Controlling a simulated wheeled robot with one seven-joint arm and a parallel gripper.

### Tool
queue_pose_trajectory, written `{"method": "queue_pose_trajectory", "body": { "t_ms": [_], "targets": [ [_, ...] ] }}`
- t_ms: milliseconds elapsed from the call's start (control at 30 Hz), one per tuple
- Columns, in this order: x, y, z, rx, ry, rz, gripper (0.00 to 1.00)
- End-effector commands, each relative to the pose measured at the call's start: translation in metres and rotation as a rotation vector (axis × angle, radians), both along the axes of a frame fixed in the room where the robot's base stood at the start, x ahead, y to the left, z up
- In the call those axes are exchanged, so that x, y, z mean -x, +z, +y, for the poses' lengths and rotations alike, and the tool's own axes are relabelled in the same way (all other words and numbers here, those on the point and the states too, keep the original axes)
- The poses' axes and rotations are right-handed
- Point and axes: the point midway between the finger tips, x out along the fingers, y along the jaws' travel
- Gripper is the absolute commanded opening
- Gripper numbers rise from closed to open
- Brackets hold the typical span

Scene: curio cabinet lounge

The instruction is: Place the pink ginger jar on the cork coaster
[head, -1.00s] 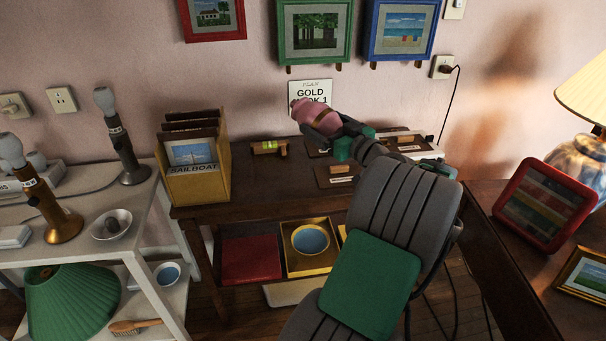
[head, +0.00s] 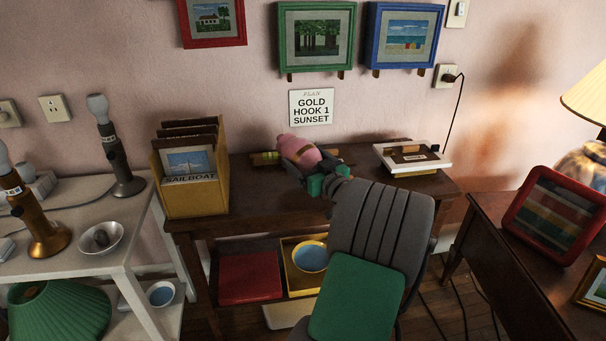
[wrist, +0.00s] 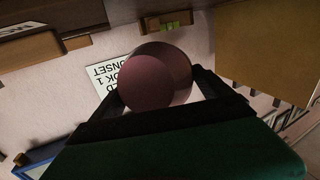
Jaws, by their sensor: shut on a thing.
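The pink ginger jar (head: 297,150) is held in my gripper (head: 303,164) above the back of the dark wooden desk (head: 260,205). The jar is tilted in the head view. In the wrist view the jar (wrist: 155,78) shows as a dark pink round form between the two fingers of my gripper (wrist: 160,92). My gripper is shut on it. I cannot make out the cork coaster in either current view; the jar and my arm hide part of the desk top.
A yellow box of pictures (head: 194,195) stands at the desk's left end. A spirit level (head: 266,158) lies behind the jar. A white flat item (head: 430,166) lies at the right. A sign (head: 311,107) hangs above. Bare desk top lies in front of the level.

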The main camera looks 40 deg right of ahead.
Motion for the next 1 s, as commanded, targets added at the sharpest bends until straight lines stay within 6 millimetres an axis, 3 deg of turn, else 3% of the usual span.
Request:
{"method": "queue_pose_trajectory", "body": {
  "t_ms": [233, 633, 667, 800, 1000],
  "targets": [
    [-0.006, -0.037, 0.005, 0.0, 0.001, -0.002, 0.18],
    [-0.006, -0.041, 0.005, 0.003, 0.002, -0.002, 0.18],
    [-0.006, -0.042, 0.005, 0.0, 0.002, 0.0, 0.91],
    [-0.006, -0.042, 0.005, 0.0, 0.002, 0.001, 1.0],
    [-0.006, -0.041, 0.005, 0.0, 0.002, 0.001, 1.0]
  ]
}}
